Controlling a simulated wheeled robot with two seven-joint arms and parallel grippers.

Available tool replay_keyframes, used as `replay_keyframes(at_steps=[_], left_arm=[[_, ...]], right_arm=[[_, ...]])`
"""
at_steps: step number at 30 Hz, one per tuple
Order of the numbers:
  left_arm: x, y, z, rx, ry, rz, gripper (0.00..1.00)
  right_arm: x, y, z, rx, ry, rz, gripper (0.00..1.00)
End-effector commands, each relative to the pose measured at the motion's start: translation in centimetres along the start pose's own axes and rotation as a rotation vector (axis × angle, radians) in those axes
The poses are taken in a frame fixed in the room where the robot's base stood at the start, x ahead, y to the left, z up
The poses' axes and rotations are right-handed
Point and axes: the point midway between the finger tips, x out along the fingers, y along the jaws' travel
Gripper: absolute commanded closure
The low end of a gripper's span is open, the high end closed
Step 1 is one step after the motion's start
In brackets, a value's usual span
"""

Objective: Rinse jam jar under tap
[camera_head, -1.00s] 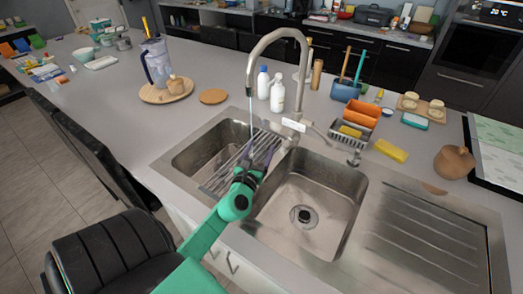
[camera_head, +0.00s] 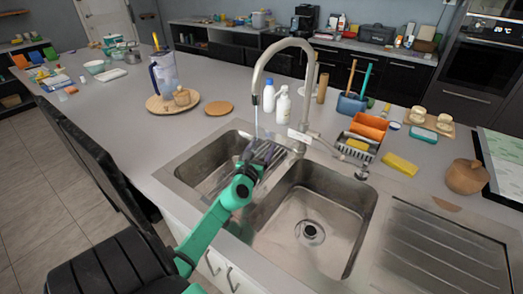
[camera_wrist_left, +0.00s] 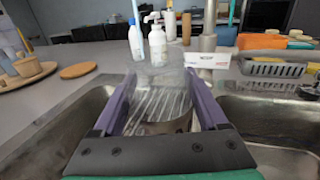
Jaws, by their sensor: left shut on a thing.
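My left gripper (camera_head: 262,155) reaches over the left sink basin (camera_head: 210,162). In the left wrist view its purple fingers (camera_wrist_left: 160,108) are shut on a clear glass jar (camera_wrist_left: 163,82), with ribbed lines showing through it. A dark brownish patch shows low in or behind the glass; I cannot tell which. In the head view the jar is hard to make out between the fingers. The curved metal tap (camera_head: 300,90) arches over the basin. A thin water stream (camera_head: 256,122) falls from its spout towards the gripper; I cannot tell whether it enters the jar. My right gripper is out of view.
The empty right basin (camera_head: 318,215) and a ribbed drainboard (camera_head: 440,250) lie to the right. White bottles (camera_head: 283,105) stand behind the tap. A wire caddy (camera_head: 355,148), an orange tub (camera_head: 368,125) and a yellow sponge (camera_head: 400,165) sit behind the right basin. A pitcher (camera_head: 164,72) stands left.

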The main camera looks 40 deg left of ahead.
Motion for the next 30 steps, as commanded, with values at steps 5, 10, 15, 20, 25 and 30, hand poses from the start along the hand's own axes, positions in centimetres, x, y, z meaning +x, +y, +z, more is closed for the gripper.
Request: replay_keyframes(at_steps=[5, 10, 15, 20, 25, 30], left_arm=[[0.0, 0.0, 0.1, -0.001, -0.001, 0.0, 0.93], [0.2, -0.4, 0.1, -0.002, -0.002, 0.001, 0.93], [0.5, -1.1, 0.1, -0.002, -0.001, 0.0, 0.93], [0.5, -1.1, 0.1, -0.001, -0.001, 0.0, 0.93], [0.4, -0.8, 0.0, 0.0, -0.001, 0.0, 0.93], [0.0, -0.1, 0.0, 0.001, -0.002, 0.0, 0.93]], right_arm=[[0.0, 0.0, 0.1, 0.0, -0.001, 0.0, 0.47], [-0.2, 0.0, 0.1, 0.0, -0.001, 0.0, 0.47], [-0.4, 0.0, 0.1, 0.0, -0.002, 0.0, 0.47], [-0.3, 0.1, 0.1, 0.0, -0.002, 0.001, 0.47], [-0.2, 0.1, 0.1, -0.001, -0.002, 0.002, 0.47], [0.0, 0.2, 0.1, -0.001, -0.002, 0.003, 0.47]])
